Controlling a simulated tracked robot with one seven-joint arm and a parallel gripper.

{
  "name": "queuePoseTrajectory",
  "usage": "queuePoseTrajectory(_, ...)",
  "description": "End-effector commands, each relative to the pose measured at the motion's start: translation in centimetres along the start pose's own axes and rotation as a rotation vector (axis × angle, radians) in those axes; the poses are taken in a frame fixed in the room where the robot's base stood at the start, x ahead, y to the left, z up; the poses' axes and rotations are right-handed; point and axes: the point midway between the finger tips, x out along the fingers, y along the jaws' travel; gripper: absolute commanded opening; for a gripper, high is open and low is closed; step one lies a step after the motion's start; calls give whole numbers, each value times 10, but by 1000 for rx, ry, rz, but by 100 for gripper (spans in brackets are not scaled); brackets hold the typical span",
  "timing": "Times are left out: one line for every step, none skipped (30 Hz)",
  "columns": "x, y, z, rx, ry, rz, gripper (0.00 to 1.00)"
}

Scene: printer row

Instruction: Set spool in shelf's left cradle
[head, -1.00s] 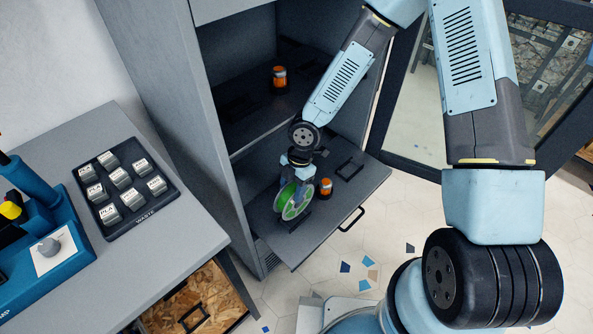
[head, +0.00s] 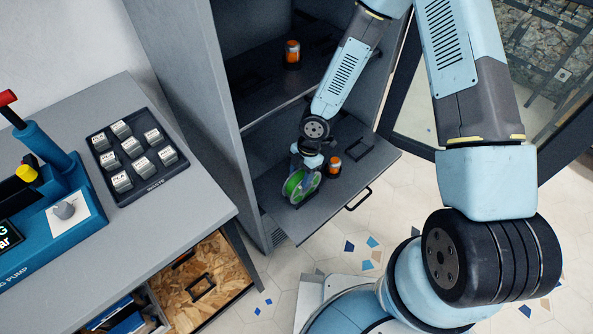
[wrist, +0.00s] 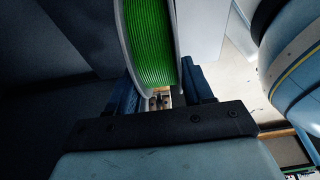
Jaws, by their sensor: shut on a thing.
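The spool (head: 301,186) has green filament and pale flanges. It stands on edge at the left part of the pulled-out lower shelf (head: 285,222) of a grey cabinet. My gripper (head: 308,160) is above it and shut on it. In the wrist view the spool (wrist: 150,42) sits upright between the two dark blue fingers (wrist: 165,88). The left cradle is mostly hidden by the spool and gripper, so I cannot tell whether the spool touches it. A dark, empty frame-like cradle (head: 374,152) lies on the right of the shelf.
An orange canister (head: 334,165) stands close right of the spool. Another orange canister (head: 292,54) stands on the upper shelf. The cabinet's side wall (head: 205,110) rises close on the left. A glass door (head: 425,100) stands open on the right. A worktop (head: 165,215) is at the left.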

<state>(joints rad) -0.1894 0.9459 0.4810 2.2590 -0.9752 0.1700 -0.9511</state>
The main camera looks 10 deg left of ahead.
Motion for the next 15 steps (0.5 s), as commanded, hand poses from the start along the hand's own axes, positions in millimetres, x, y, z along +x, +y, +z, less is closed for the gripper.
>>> queuePoseTrajectory(2, 0, 0, -1, 0, 0, 7)
queuePoseTrajectory(2, 0, 0, -1, 0, 0, 7)
queuePoseTrajectory(3, 0, 0, -1, 0, 0, 7)
queuePoseTrajectory(4, 0, 0, -1, 0, 0, 8)
queuePoseTrajectory(4, 0, 0, -1, 1, 0, 8)
queuePoseTrajectory(5, 0, 0, -1, 1, 0, 0)
queuePoseTrajectory(5, 0, 0, -1, 1, 0, 1)
queuePoseTrajectory(5, 0, 0, -1, 1, -1, 1)
queuePoseTrajectory(5, 0, 0, -1, 1, -1, 1)
queuePoseTrajectory(5, 0, 0, -1, 1, -1, 1)
queuePoseTrajectory(6, -1, 0, -1, 1, -1, 1)
queuePoseTrajectory(6, -1, 0, 0, 2, -2, 1)
queuePoseTrajectory(6, -1, 0, 0, 2, -2, 1)
queuePoseTrajectory(6, -1, 0, -1, 2, -2, 53)
queuePoseTrajectory(6, -1, 0, -1, 2, -2, 57)
